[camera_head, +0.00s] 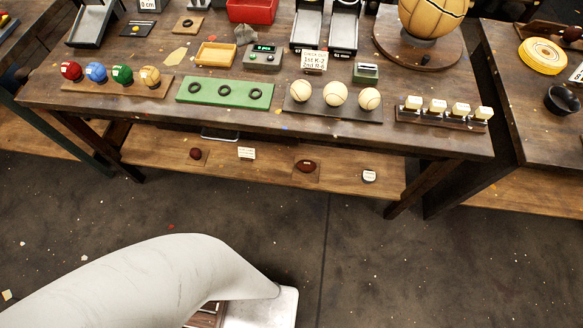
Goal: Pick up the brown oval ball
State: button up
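A small brown oval ball (306,166) lies on a small square pad on the lower shelf (350,178) of the wooden table, right of the shelf's middle. The tabletop sits above it and the shelf front is open. A small dark red round ball (195,154) lies on the same shelf to the left. My gripper is not in view; only a pale part of my own body shows at the bottom.
The tabletop (330,135) holds coloured balls, a green board (225,92) and white balls (336,94). Table legs (408,193) flank the shelf. The floor in front is clear.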

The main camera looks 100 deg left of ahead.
aim_at(304, 165)
jog(key=k+l+u, duration=0.1)
jog(key=u, duration=0.4)
jog(key=k+u, duration=0.35)
jog(key=u, duration=1.15)
jog(key=i+l+u, duration=0.2)
jog(key=i+l, duration=0.2)
jog(key=i, duration=0.25)
jog(key=i+l+u, duration=0.2)
jog(key=i+l, duration=0.25)
jog(key=i, duration=0.15)
